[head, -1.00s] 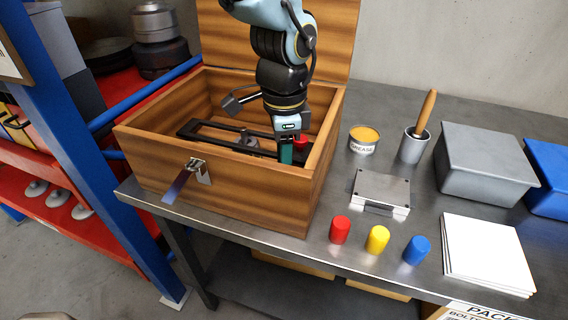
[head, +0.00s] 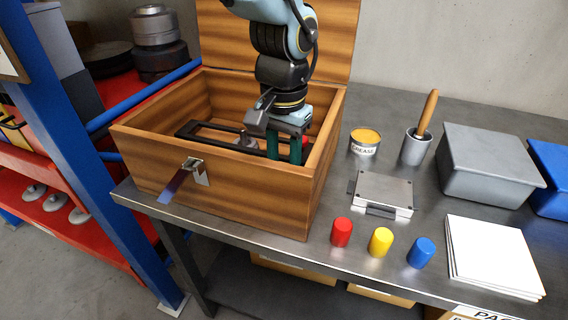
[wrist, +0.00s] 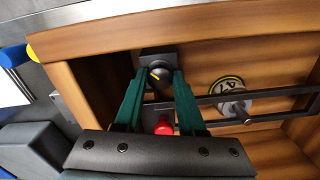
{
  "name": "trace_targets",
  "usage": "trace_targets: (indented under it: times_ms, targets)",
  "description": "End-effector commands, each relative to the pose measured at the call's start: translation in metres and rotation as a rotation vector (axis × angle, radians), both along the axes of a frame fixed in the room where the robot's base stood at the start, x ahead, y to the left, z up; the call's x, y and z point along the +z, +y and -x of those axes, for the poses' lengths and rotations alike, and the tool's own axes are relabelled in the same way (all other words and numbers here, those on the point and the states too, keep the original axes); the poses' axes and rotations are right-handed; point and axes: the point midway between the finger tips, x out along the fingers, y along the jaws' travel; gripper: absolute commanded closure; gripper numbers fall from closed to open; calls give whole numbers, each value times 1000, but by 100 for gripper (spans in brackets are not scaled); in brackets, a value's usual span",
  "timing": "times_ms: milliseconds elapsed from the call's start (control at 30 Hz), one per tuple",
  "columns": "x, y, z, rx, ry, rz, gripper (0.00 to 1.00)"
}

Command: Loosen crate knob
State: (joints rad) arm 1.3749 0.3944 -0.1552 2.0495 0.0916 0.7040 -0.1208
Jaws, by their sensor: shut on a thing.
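The open wooden crate (head: 215,205) stands on the metal bench with its lid up. Inside it a black knob with a yellow mark (wrist: 160,75) sits on a dark block. My gripper (head: 286,155) reaches down into the right side of the crate. In the wrist view my gripper's green fingers (wrist: 158,85) are shut on the knob, one on each side. The crate's front wall hides the knob in the head view. A red piece (wrist: 164,126) lies between the fingers' bases in the wrist view; it shows partly behind the gripper in the head view (head: 305,143).
A black frame (head: 205,132) spans the crate, with a silver post (wrist: 240,112) and a numbered round label (wrist: 229,88). The crate walls are close around my gripper. A grease tin (head: 364,142), a metal box (head: 382,194) and coloured cylinders (head: 380,242) stand to the right.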

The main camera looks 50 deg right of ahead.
Motion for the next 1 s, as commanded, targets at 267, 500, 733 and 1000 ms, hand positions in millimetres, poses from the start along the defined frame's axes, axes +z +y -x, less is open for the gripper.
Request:
trace_targets:
  times_ms: [267,500,733,1000]
  targets:
    - [1,0,0,90,-1,2,100]
    - [1,0,0,110,-1,2,100]
    - [1,0,0,110,0,1,100]
    - [0,0,0,109,0,1,37]
